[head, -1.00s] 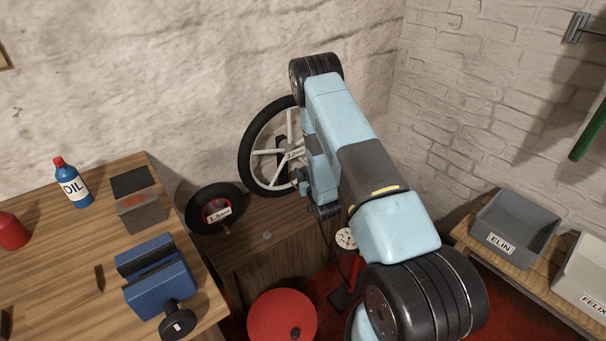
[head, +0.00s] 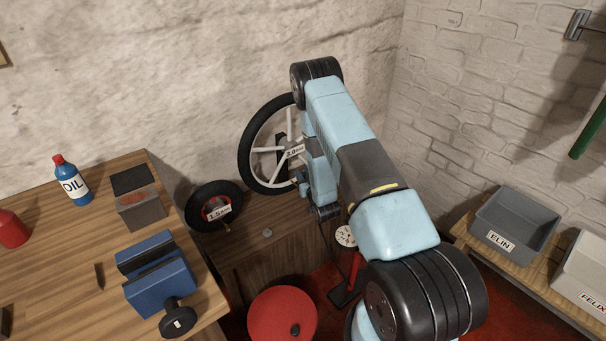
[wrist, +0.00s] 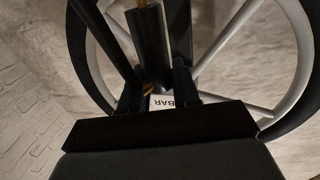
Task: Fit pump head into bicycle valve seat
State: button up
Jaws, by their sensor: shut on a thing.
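My gripper (wrist: 157,88) is shut on the pump head (wrist: 149,45), a dark cylinder between the fingers in the wrist view. A brass-coloured piece shows at the cylinder's upper end, at the picture's top edge; I cannot tell whether it is the valve or whether they touch. The large bicycle wheel (head: 245,155), with black tyre, pale spokes and a 3.0 bar label (head: 294,152), stands against the wall. Its rim (wrist: 298,70) fills much of the wrist view. In the head view my gripper (head: 302,182) is beside the wheel's lower right, partly hidden by my arm.
A smaller black wheel (head: 237,205) labelled 1.5 bar is left of the large one. The floor pump's gauge (head: 345,237) stands below my arm. A red round stool (head: 282,318) is in front. The workbench (head: 60,255) holds a blue vise (head: 160,285) and an oil bottle (head: 71,181).

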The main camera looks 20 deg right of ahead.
jog(key=shift+f, duration=0.95)
jog(key=o, duration=1.1)
jog(key=shift+s+d, duration=0.3)
jog(key=shift+s, duration=2)
jog(key=shift+s+d, duration=0.25)
jog(key=shift+s, duration=2)
jog(key=shift+s+d, duration=0.3)
jog(key=shift+s, duration=2)
jog(key=shift+w, duration=0.1)
